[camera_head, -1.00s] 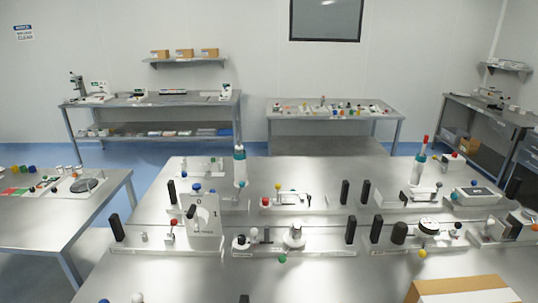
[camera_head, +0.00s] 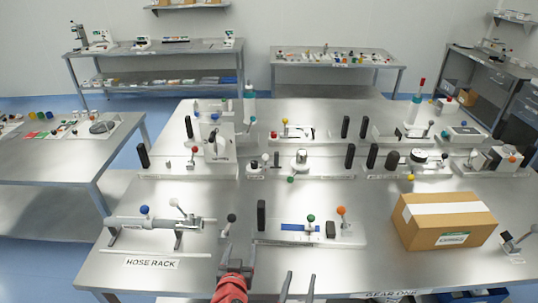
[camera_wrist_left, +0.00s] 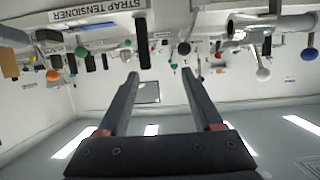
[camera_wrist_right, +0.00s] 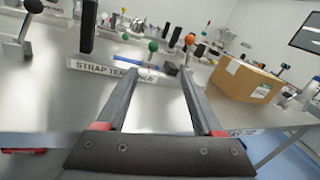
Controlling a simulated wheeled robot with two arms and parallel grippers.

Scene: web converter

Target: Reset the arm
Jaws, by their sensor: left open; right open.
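My left gripper (camera_head: 238,250) shows at the front edge of the metal table in the head view, above a red wrist part. It is open and empty; its two fingers (camera_wrist_left: 158,78) stand apart in the left wrist view, where the scene appears upside down. My right gripper (camera_head: 298,280) is a little to the right at the bottom of the head view. It is open and empty, and its spread fingers (camera_wrist_right: 155,72) also show in the right wrist view. Neither gripper touches anything that I can see.
The table holds a hose rack fixture (camera_head: 160,222) at front left, a strap tensioner fixture (camera_head: 345,236) at front centre and a cardboard box (camera_head: 440,232) at front right. Several fixtures with black posts stand behind.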

